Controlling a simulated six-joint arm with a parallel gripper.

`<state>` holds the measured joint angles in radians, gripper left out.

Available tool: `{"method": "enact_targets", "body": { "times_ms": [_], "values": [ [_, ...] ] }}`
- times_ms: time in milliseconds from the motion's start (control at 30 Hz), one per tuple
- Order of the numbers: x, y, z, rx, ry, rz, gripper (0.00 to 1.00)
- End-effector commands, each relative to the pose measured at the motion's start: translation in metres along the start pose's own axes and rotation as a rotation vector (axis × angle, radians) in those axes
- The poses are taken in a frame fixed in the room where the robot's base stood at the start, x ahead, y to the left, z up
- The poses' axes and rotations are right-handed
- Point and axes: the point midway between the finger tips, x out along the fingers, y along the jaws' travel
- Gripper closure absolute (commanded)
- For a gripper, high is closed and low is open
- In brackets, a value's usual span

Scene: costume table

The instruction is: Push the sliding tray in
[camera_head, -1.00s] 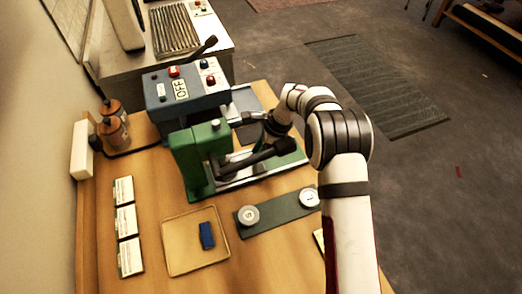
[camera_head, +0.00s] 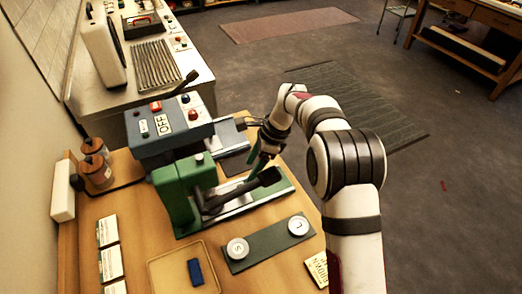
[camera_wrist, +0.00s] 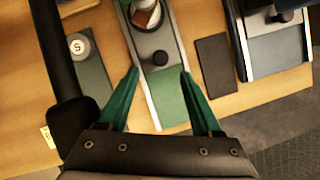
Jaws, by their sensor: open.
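The green press (camera_head: 178,193) stands on the wooden table with its long black lever (camera_head: 240,190) lowered over its base. In the wrist view, its sliding tray (camera_wrist: 153,47) is a dark grey plate with a black knob (camera_wrist: 160,58), between pale rails on the green base (camera_wrist: 160,100). A round die with a white and brown piece (camera_wrist: 146,14) sits at its far end. My gripper (camera_wrist: 159,73) is open, its two green fingers on either side of the tray's knob end, with nothing between them that I can tell is held. In the head view, my gripper (camera_head: 259,160) is behind the lever's handle.
The lever's handle (camera_wrist: 72,120) is close left of my gripper. A blue-grey machine marked OFF (camera_head: 165,128) stands behind, with its own knobbed slide (camera_wrist: 285,15). A dark strip with two round discs (camera_head: 268,243) and a shallow tray (camera_head: 158,275) lie in front.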

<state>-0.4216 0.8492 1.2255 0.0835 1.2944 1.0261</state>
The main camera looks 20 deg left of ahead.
Motion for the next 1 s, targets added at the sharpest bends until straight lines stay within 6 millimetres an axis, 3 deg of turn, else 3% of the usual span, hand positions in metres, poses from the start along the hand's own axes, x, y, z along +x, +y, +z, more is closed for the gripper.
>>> {"method": "enact_targets", "body": {
  "times_ms": [200, 333, 900, 1000],
  "values": [
    [-0.046, 0.0, 0.0, 0.001, -0.001, -0.001, 0.34],
    [-0.063, 0.0, 0.0, 0.002, -0.001, 0.0, 0.34],
    [-0.072, 0.0, 0.0, -0.003, -0.001, -0.001, 0.34],
    [-0.095, 0.001, 0.005, -0.087, 0.004, -0.057, 0.34]
  ]
}}
